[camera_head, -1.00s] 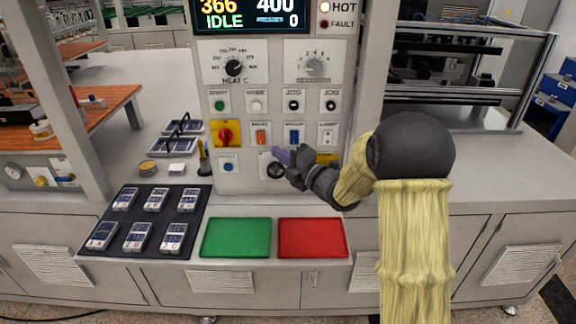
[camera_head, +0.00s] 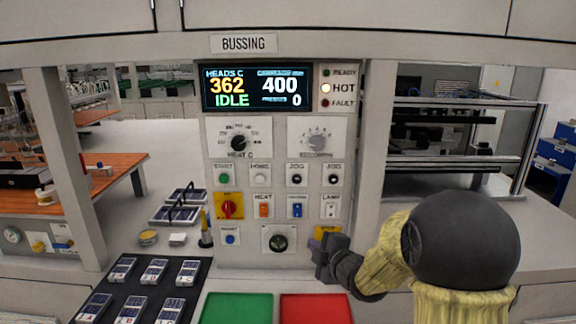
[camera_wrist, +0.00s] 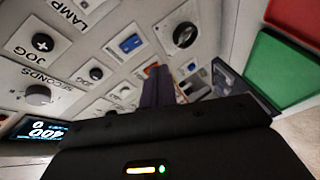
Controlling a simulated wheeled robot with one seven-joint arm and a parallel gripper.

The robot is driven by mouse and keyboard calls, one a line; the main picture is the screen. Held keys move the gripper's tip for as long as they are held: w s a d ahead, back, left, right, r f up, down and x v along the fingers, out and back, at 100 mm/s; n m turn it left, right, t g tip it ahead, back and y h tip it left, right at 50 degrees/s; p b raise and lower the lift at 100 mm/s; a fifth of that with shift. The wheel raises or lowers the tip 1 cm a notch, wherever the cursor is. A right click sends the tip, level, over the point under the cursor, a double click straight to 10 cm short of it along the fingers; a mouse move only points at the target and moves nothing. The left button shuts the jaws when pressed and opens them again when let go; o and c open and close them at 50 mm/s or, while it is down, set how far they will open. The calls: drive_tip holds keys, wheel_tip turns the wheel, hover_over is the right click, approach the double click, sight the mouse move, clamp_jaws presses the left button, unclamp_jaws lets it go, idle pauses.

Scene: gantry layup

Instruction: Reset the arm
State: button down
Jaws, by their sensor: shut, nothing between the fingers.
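My arm reaches in from the lower right of the head view in a yellow sleeve with a dark joint cover. My gripper (camera_head: 322,256) is low in front of the control panel (camera_head: 277,192), beside the yellow-plated control at its lower right. The fingers look closed and hold nothing. In the wrist view the purple fingertips (camera_wrist: 158,90) stand together beyond the dark gripper body, with the panel behind them. The fingers cover part of the panel's lower right corner in the head view.
The display (camera_head: 257,88) reads 362, IDLE and 400, and the HOT lamp (camera_head: 326,88) is lit. A green tray (camera_head: 237,308) and a red tray (camera_head: 316,308) lie below the panel. A black mat (camera_head: 201,277) with several labelled modules is at left. Posts flank the panel.

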drive_tip(key=s+d+f+m+g+h, duration=0.2)
drive_tip(key=s+f+m+g, duration=0.1)
drive_tip(key=s+m, duration=0.3)
drive_tip(key=s+d+f+m+g+h+p, duration=0.1)
drive_tip(key=s+d+f+m+g+h, duration=0.1)
drive_tip(key=s+m, duration=0.4)
drive_tip(key=s+d+f+m+g+h, duration=0.2)
drive_tip(key=s+m, duration=0.5)
drive_tip(key=s, duration=0.7)
drive_tip(key=d+f+g, duration=0.1)
drive_tip(key=d+g, duration=0.1)
drive_tip(key=g, duration=0.1)
drive_tip(key=shift+s+f+g+h, duration=0.25)
drive_tip(key=shift+f+g+h, duration=0.05)
drive_tip(key=shift+f+g, duration=0.1)
drive_tip(key=shift+w, duration=0.15)
